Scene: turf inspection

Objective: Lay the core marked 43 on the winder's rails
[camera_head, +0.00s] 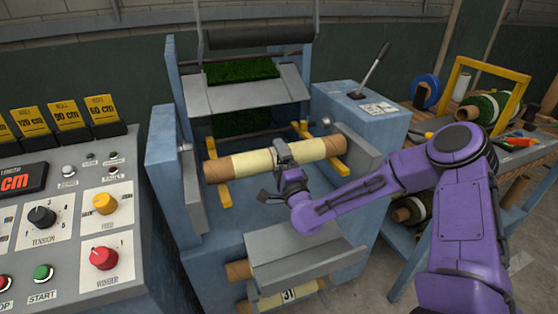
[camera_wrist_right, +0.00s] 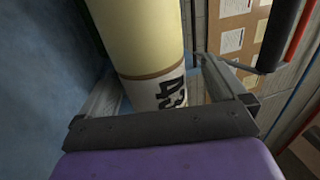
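The core marked 43 (camera_head: 260,159) is a cardboard tube with a cream wrap. In the head view it lies across the winder's two yellow rails, the left rail (camera_head: 223,194) and the right rail (camera_head: 340,168); it looks to be resting on them. My right gripper (camera_head: 283,153) is at the middle of the core, its fingers on either side. In the right wrist view the black 43 (camera_wrist_right: 172,93) shows on a white band between the fingers, with a gap beside the right finger, so the gripper looks open. My left gripper is not in view.
A core marked 31 (camera_head: 288,295) sits low at the winder's front, under a grey sloped plate (camera_head: 305,255). A control panel (camera_head: 75,215) stands at left. A lever (camera_head: 372,70) rises from a blue box behind right. A bench with a turf roll (camera_head: 485,106) is at right.

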